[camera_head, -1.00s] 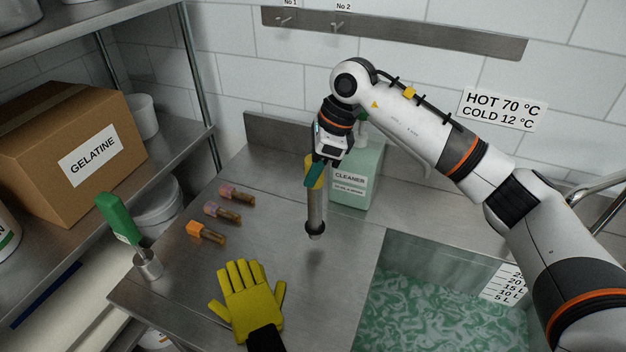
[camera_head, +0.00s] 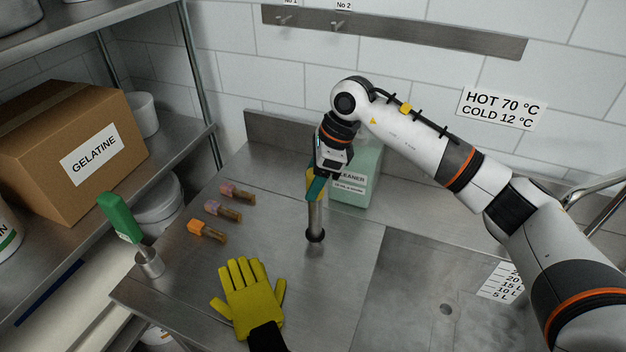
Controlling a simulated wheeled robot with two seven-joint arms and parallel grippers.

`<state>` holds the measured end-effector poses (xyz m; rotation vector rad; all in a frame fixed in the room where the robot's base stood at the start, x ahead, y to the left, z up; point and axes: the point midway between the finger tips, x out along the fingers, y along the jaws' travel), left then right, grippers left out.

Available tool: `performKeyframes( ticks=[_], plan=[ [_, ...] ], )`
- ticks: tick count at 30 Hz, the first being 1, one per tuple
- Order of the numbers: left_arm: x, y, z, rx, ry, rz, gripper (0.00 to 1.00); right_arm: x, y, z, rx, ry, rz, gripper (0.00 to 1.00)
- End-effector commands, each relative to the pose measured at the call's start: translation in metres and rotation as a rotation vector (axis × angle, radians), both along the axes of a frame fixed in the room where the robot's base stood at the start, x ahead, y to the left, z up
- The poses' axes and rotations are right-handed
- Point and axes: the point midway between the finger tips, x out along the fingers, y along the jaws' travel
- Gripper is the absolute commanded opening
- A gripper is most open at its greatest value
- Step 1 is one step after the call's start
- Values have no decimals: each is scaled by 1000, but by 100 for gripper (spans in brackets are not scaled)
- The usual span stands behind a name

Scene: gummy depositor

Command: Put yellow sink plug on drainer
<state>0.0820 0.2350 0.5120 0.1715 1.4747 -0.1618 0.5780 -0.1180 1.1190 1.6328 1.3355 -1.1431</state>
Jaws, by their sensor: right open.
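The sink plug is a grey metal standpipe (camera_head: 315,220) with a dark ring at its foot. It is upright on the left drainer (camera_head: 350,262), with its foot at or very near the metal surface. Yellow and teal parts show at its top, where plug and fingers are hard to tell apart. My right gripper (camera_head: 314,187) is open, pointing down around or right at the pipe's top. My left gripper is not in view.
A yellow glove (camera_head: 250,290) lies in front of the pipe. Several small brushes (camera_head: 230,213) lie to the left. A cleaner container (camera_head: 360,180) stands behind the gripper. A gelatine box (camera_head: 85,150) is on the shelf.

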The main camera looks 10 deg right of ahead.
Motion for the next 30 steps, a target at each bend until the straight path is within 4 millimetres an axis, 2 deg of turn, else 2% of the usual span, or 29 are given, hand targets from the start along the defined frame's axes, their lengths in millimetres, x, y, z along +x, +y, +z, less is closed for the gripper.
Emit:
performKeyframes(
  ticks=[4, 9, 15, 21, 30],
  plan=[
    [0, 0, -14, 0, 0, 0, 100, -1, -8, 20, 1, -8, -1, 56],
    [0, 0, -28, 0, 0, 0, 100, -3, -22, 56, 0, -7, -2, 56],
    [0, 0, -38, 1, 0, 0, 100, -6, -33, 90, 1, -5, -1, 56],
    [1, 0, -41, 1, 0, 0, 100, -8, -38, 105, 1, -1, 0, 56],
    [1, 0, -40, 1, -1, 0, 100, -8, -38, 107, 1, 0, 0, 56]
  ],
)
